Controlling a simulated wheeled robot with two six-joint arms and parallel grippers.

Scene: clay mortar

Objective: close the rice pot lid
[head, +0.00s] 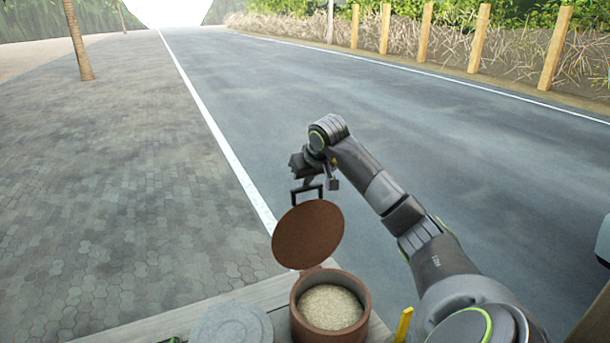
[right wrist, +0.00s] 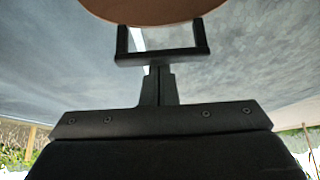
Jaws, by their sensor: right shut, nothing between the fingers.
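The rice pot (head: 298,312) is a round brown pot with pale rice in it, at the bottom middle of the head view. Its round brown lid (head: 308,235) is open, tilted up at the pot's far side. A dark bracket-shaped handle (head: 307,189) shows past the lid's top edge. In the right wrist view the lid (right wrist: 155,10) is at the top, with the handle (right wrist: 160,57) below it. My right gripper (head: 309,181) is shut and empty, its fingertips (right wrist: 158,72) at the handle's crossbar. I cannot tell whether they touch. My left gripper is out of view.
A grey round object (head: 232,324) lies left of the pot on the wooden surface (head: 160,327). A yellow object (head: 404,324) stands to the right, near my right arm. The space above the pot's mouth is clear.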

